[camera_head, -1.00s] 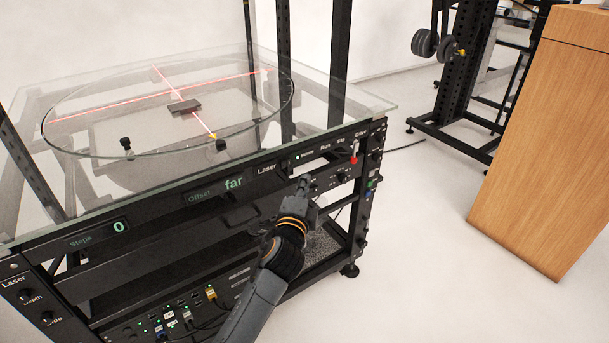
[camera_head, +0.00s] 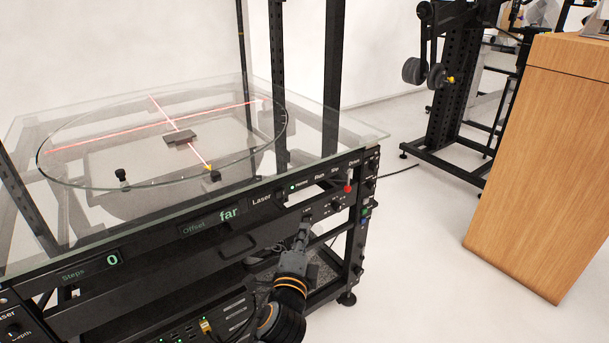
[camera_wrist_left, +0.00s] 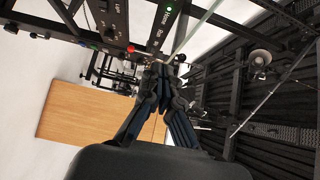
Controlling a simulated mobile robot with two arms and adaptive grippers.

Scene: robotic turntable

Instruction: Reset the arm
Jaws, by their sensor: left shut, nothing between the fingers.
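My left gripper (camera_head: 305,228) is shut and empty in the head view. It is in front of the rack's black front panel (camera_head: 240,242), just below the row of switches on the right. In the left wrist view the closed fingers (camera_wrist_left: 169,72) point toward the panel, with a red knob (camera_wrist_left: 130,48) and a green light showing beyond them. I cannot tell whether the fingertips touch the panel. My right gripper is not in view.
The display reads "far" and the steps display reads 0. A wooden cabinet (camera_head: 530,160) stands at right, with open floor between.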

